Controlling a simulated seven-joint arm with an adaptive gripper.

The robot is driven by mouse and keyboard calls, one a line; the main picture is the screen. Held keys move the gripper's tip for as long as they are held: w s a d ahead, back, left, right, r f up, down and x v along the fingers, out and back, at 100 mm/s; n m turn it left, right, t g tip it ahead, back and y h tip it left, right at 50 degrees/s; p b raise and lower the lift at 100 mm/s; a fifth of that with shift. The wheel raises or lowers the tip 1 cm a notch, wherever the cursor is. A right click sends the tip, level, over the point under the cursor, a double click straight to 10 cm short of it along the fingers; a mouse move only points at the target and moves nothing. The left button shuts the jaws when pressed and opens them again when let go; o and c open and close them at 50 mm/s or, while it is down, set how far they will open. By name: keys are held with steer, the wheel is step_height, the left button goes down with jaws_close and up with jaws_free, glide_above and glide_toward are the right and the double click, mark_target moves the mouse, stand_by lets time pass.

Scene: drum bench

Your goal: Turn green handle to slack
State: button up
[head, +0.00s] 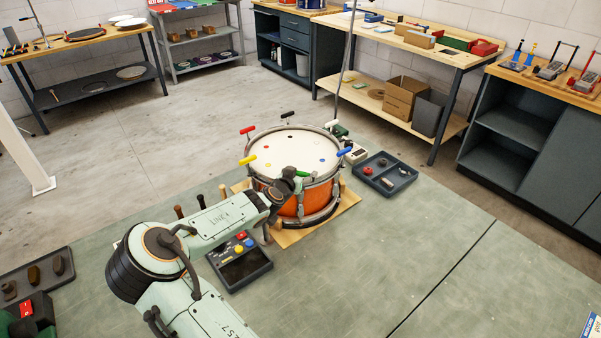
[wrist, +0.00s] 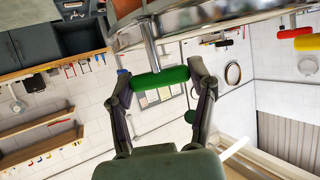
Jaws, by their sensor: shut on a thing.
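The drum (head: 303,203) has an orange shell and a pale head with small coloured dots, and sits on a wooden board. The green handle (head: 302,174) is at the drum's near rim. In the wrist view, the green handle (wrist: 160,78) is a cross bar on a metal rod beside the drum's hoop (wrist: 135,24). My gripper (wrist: 160,76) is shut on the green handle, with one finger at each end of it. In the head view, my gripper (head: 287,180) is at the near rim, and its fingers are hard to make out.
Around the rim stand yellow (head: 248,160), red (head: 247,130), black (head: 287,115), white (head: 331,124) and blue (head: 345,152) handles. A dark tray (head: 396,183) with small parts lies to the right. A dark box with coloured buttons (head: 245,268) lies near my arm.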

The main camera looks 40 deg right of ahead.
steer(key=n+t+y, duration=0.2)
steer(key=n, duration=0.1)
steer(key=n+t+y, duration=0.1)
steer(key=shift+s+d+t+y, duration=0.15)
steer(key=shift+d+t+y, duration=0.15)
steer(key=shift+t, duration=0.1)
steer(key=n+t+y, duration=0.2)
steer(key=n+y, duration=0.9)
steer(key=y, duration=0.1)
steer(key=shift+a, duration=0.1)
steer(key=shift+w+a+f+n+g+y, duration=0.1)
steer(key=shift+n+g+y, duration=0.4)
steer(key=shift+n+y, duration=0.25)
steer(key=shift+w+f+n+g+y, duration=0.1)
steer(key=shift+n+g+y, duration=0.4)
steer(key=shift+n+y, duration=0.25)
steer(key=shift+a+y, duration=0.1)
steer(key=shift+y, duration=0.2)
steer(key=o, duration=1.2)
steer(key=shift+n, duration=0.3)
steer(key=shift+c, duration=0.2)
steer(key=shift+r, duration=0.1)
